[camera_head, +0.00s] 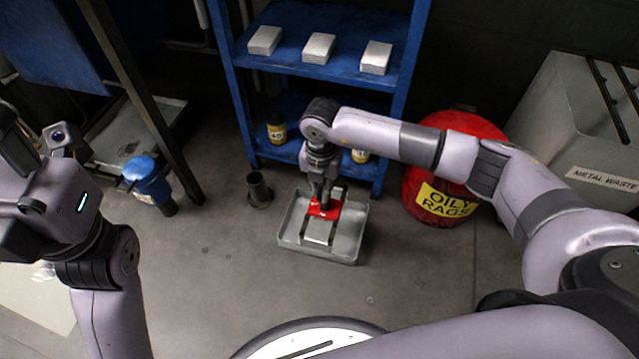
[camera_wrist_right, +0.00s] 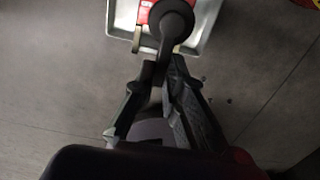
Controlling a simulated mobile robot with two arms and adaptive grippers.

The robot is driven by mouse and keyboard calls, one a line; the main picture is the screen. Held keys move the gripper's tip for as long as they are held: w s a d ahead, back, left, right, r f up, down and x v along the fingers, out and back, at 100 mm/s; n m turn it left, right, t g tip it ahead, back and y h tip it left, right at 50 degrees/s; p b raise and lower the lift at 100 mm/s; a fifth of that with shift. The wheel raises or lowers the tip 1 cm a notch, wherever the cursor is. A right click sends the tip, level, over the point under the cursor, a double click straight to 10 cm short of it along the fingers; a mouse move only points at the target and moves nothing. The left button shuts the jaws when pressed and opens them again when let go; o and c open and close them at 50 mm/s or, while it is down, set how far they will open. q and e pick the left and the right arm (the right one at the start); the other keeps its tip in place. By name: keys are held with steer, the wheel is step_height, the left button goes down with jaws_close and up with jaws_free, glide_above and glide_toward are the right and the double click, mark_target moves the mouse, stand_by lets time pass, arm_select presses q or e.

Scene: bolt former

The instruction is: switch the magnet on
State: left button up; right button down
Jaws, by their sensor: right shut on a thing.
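A red magnet (camera_head: 330,211) with metal side pieces sits in a shallow grey tray (camera_head: 348,247) on the floor. My right gripper (camera_head: 322,194) comes down on it from above. In the right wrist view, my right gripper (camera_wrist_right: 160,72) is shut on a dark part with a round black knob (camera_wrist_right: 172,20) at the magnet. The knob hides part of the red body (camera_wrist_right: 146,10). I cannot tell from these views which way the magnet's switch is set. My left arm is raised at the left edge, and its gripper (camera_head: 18,140) shows only in part.
A blue shelf (camera_head: 335,72) with several pale boxes and yellow-labelled bottles stands behind the tray. A red oily rags bin (camera_head: 425,200) and a grey metal waste bin (camera_head: 560,120) stand to the right. A dark open cylinder (camera_head: 259,190) stands left of the tray.

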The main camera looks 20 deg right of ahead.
steer(key=c, duration=1.6)
jaws_free()
steer(key=shift+c, duration=0.2)
step_height(320, 180, up, 12)
